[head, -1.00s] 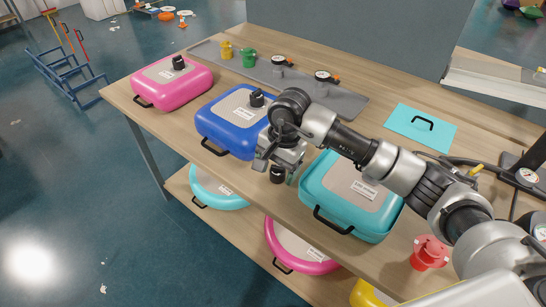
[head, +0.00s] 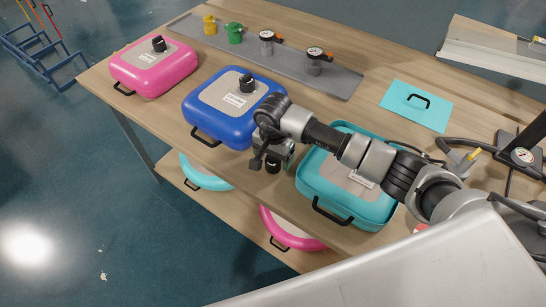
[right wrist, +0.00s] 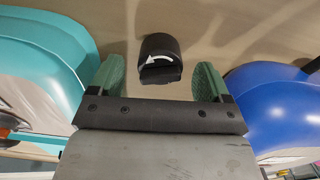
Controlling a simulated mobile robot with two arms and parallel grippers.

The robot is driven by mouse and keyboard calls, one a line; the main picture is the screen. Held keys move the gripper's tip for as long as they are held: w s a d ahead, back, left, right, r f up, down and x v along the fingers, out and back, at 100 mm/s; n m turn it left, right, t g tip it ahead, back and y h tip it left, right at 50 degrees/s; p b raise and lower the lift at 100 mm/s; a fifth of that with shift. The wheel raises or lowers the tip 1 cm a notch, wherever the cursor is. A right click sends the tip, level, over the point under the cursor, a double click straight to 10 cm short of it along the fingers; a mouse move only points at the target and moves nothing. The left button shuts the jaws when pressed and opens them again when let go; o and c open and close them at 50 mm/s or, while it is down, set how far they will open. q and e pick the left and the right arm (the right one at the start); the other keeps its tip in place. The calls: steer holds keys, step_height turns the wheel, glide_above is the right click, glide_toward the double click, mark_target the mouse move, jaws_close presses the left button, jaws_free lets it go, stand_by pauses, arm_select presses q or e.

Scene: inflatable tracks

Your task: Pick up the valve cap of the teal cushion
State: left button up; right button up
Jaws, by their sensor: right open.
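The teal cushion (head: 348,196) lies on the wooden table, partly covered by my right arm in the head view. It also shows at the left of the right wrist view (right wrist: 40,65). A black valve cap (head: 273,166) stands on the bare wood between the teal and blue cushions. In the right wrist view the cap (right wrist: 160,60) has a white curved arrow and sits between and just beyond the green fingertips. My right gripper (right wrist: 157,82) is open and empty around the line of the cap. My left gripper is not in view.
The blue cushion (head: 231,122) with a black cap is close on the other side of the gripper. A pink cushion (head: 150,72) stands farther left. A grey tray (head: 290,72) holds valves and gauges at the back. A teal sheet (head: 416,105) lies right.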

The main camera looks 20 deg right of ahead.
steer(key=shift+f, duration=0.85)
steer(key=shift+c, duration=0.3)
steer(key=c, duration=0.9)
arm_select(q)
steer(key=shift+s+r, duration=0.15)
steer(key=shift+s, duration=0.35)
